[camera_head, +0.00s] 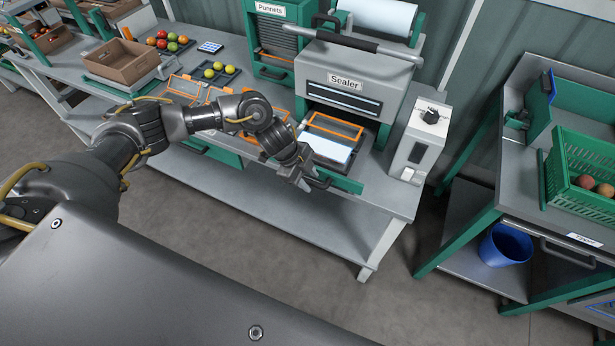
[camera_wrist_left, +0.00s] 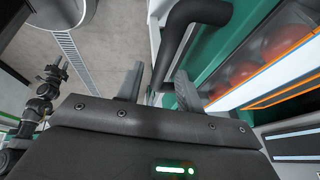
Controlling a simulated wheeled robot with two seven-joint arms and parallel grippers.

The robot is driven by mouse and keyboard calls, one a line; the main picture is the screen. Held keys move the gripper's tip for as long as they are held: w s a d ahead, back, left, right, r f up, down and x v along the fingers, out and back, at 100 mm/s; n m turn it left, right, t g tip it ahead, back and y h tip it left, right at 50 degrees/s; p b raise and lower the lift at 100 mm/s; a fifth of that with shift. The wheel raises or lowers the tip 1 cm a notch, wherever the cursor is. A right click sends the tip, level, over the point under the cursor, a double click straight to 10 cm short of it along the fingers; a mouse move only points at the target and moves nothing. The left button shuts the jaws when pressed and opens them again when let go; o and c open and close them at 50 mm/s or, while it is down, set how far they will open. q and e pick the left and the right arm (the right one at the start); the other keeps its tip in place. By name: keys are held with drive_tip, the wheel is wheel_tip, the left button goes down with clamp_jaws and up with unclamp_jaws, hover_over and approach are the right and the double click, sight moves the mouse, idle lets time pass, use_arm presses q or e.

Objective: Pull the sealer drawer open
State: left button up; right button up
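The sealer (camera_head: 345,80) is a grey and green machine on the bench. Its drawer (camera_head: 353,181) sticks out below the sealer's front, with an orange frame (camera_head: 340,121) and a pale panel behind the drawer front. My left gripper (camera_head: 303,178) is at the left part of the drawer front. In the left wrist view, the dark curved drawer handle (camera_wrist_left: 185,28) runs down between my two fingers (camera_wrist_left: 157,88). The fingers are apart, with a small gap beside the handle; firm contact is not clear. Red round shapes (camera_wrist_left: 265,48) show behind the drawer's edge. My right gripper is out of view.
A control box (camera_head: 419,140) stands right of the drawer. Dark trays (camera_head: 233,72), one with yellow-green tomatoes, and a cardboard box (camera_head: 120,62) are to the left. A separate bench with a green crate (camera_head: 580,185) is at right. The floor in front is clear.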

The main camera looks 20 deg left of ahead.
use_arm(q)
drive_tip(key=b+v, duration=0.2)
drive_tip(key=v, duration=0.8)
drive_tip(key=shift+a+r, duration=0.2)
drive_tip(key=shift+r, duration=0.15)
drive_tip(key=shift+s, duration=0.1)
